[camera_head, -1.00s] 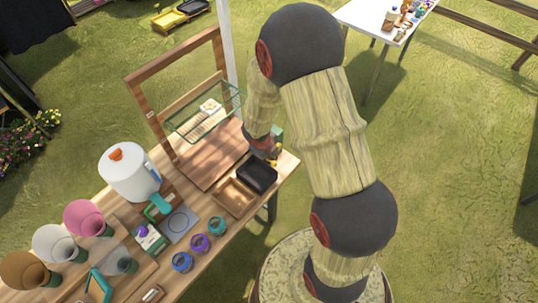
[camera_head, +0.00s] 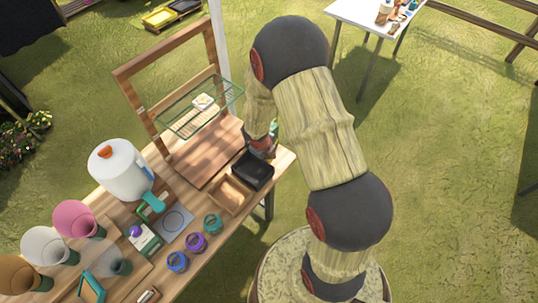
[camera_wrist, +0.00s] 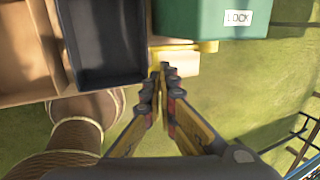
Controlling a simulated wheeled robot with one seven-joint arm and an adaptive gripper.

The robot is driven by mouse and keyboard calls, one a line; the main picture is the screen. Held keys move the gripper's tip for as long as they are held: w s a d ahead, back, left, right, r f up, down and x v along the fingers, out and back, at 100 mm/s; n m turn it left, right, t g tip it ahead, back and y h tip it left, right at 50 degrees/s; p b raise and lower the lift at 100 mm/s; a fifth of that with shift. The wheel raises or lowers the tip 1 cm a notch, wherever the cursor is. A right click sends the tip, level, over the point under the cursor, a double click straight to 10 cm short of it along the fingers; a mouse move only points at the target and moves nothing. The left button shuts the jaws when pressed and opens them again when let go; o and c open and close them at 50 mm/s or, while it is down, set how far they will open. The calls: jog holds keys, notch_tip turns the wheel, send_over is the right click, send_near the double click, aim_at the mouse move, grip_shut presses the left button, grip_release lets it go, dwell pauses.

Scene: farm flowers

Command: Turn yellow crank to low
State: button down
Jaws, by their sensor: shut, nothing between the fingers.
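The yellow crank (camera_wrist: 207,46) shows in the wrist view as a yellow bar with a pale cream block below it, under the edge of a green box (camera_wrist: 200,20) that bears a white "LOCK" label (camera_wrist: 239,18). My gripper (camera_wrist: 164,72) is shut and empty, its fingertips at the left end of the crank. I cannot tell whether they touch it. In the head view my gripper (camera_head: 262,145) is at the table's right end, just behind the black tray; my arm hides the crank and most of the green box. The crank's setting is not readable.
The black tray (camera_head: 253,171) and a wooden tray (camera_head: 230,194) lie close to my gripper. A wooden frame with a glass shelf (camera_head: 200,108) stands behind.

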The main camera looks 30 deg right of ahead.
jog(key=shift+a+f+h+b, duration=0.2)
jog(key=shift+f+h+b, duration=0.5)
jog(key=shift+b, duration=1.85)
notch_tip(320, 180, down, 2)
jog(key=t+h+b, duration=0.1)
jog(key=h+b, duration=0.1)
jog(key=b, duration=0.5)
jog(key=shift+s+a+f, duration=0.1)
jog(key=shift+a, duration=0.05)
jog(key=shift+f+t+h+b, duration=0.2)
jog(key=shift+t+h+b, duration=0.1)
jog(key=shift+h+b, duration=0.4)
jog(key=shift+f, duration=0.1)
jog(key=shift+f+b, duration=0.3)
jog(key=shift+r, duration=0.1)
